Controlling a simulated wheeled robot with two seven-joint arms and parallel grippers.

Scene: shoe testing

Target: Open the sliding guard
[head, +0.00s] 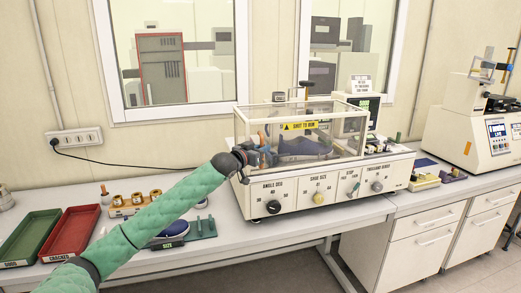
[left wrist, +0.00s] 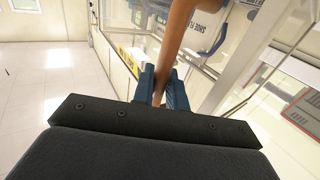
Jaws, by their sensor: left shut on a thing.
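The sliding guard (head: 340,134) is a clear panel box with a pale frame on top of the white testing machine (head: 330,192). A yellow "SHUT TO RUN" label (head: 299,126) is on its front. It stands across the front of a dark blue shoe (head: 303,146) inside. My left gripper (head: 262,153) is at the guard's left front end. In the left wrist view my blue fingers (left wrist: 161,88) are shut around an orange-brown upright handle (left wrist: 174,40) beside the clear panel. The handle's lower end is hidden between the fingers. My right gripper is in neither view.
Green (head: 29,240) and red (head: 71,233) trays, a rack with brass pieces (head: 135,203) and another shoe (head: 172,232) lie on the bench at left. Another machine (head: 478,140) stands at right.

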